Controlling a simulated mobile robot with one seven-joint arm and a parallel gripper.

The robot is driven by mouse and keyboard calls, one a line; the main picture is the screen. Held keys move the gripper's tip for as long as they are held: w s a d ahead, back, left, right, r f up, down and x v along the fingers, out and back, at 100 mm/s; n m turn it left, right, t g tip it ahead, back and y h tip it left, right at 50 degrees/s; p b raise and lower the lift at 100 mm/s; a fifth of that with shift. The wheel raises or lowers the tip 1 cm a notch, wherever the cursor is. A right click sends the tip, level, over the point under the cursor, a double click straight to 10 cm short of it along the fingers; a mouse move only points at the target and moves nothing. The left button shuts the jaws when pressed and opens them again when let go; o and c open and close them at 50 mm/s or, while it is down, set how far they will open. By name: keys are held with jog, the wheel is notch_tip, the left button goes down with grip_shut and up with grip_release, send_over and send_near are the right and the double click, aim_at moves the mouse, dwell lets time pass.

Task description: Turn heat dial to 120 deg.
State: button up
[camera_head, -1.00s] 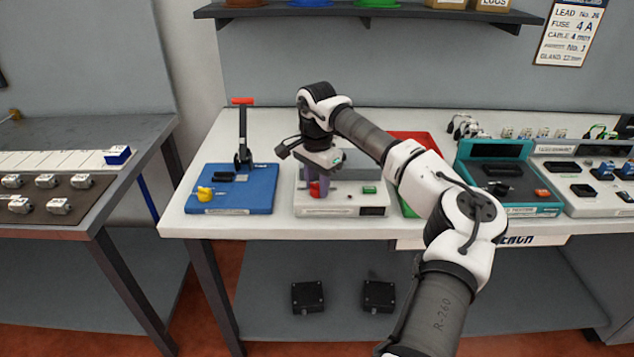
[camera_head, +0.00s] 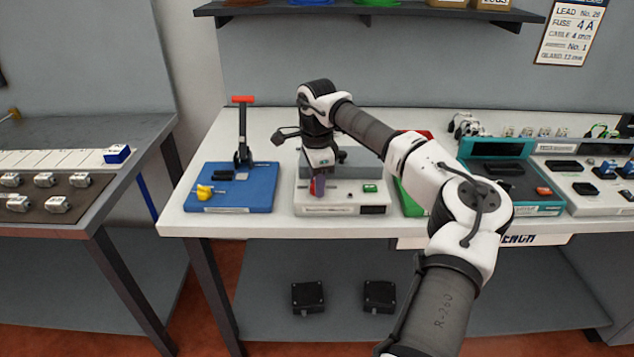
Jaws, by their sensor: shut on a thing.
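A white machine (camera_head: 341,199) stands on the white bench, with a green button (camera_head: 370,188) and a small dark display (camera_head: 373,210) on its front right. My gripper (camera_head: 318,190) points down at the left part of this machine. It is shut on a red part there, which I take to be the heat dial (camera_head: 312,187); only a sliver of red shows beside the fingers. The dial's pointer and scale are hidden, so its angle cannot be read. The display is too small to read.
Left of the machine is a blue board (camera_head: 250,196) with an upright red-handled lever (camera_head: 242,125) and a yellow knob (camera_head: 205,192). To the right are red and green bins partly behind my arm, then a teal unit (camera_head: 510,175) and another white unit (camera_head: 590,178).

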jog(key=m, duration=0.4)
jog(key=shift+m+b, duration=0.3)
jog(key=shift+m, duration=0.1)
jog(key=m, duration=0.4)
jog(key=shift+m+b, duration=0.3)
jog(key=shift+b, duration=0.05)
jog(key=m, duration=0.4)
jog(key=shift+b, duration=0.35)
jog(key=shift+m+b, duration=0.3)
jog(key=shift+m, duration=2)
jog(key=o, duration=1)
jog(key=shift+c, duration=0.2)
jog(key=shift+r, duration=0.1)
